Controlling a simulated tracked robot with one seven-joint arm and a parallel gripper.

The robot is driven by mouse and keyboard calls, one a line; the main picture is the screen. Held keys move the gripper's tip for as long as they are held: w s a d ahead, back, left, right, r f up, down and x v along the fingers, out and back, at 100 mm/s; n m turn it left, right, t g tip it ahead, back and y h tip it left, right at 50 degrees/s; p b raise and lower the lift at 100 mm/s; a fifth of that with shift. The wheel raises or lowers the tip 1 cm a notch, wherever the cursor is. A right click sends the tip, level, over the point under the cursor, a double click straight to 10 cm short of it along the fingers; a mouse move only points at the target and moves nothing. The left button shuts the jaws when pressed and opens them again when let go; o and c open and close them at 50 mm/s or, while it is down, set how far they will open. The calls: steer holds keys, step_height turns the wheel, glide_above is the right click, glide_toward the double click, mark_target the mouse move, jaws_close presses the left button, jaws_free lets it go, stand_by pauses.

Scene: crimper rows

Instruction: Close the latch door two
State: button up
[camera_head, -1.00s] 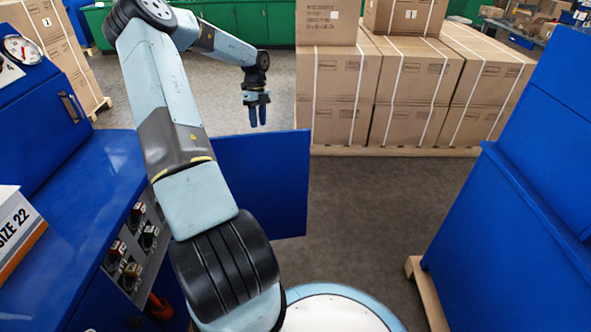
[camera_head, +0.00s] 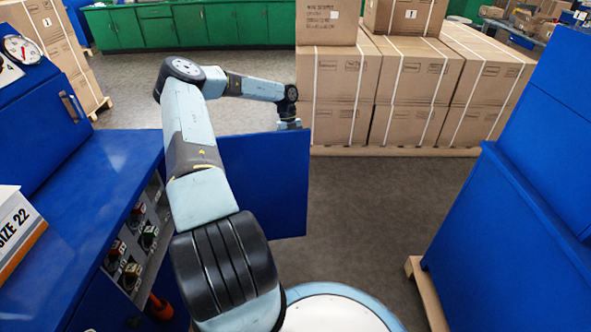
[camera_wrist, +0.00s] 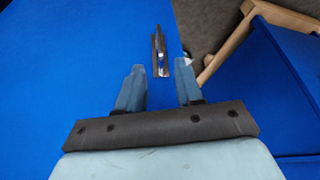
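A blue door (camera_head: 262,185) stands open, jutting out from the blue machine at left toward the middle of the floor. My gripper (camera_wrist: 159,74) is open and empty, its two fingers apart. In the head view my wrist shows at the door's upper right corner, and the fingers are hidden behind the door. In the wrist view a blue panel, which looks like the door's far face (camera_wrist: 70,60), fills the left and centre. A metal latch handle (camera_wrist: 159,48) on it lies just beyond and between the fingertips. I cannot tell whether the fingers touch it.
The blue machine (camera_head: 95,195) with knobs on its front is at left. Another blue cabinet (camera_head: 510,240) on a wooden pallet (camera_head: 428,295) stands at right. Stacked cartons (camera_head: 335,85) are behind. The floor (camera_head: 370,210) between is clear.

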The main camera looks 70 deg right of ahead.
mark_target(296, 169)
steer(key=x, duration=1)
steer(key=shift+f, duration=0.1)
steer(key=shift+c, duration=0.5)
jaws_close()
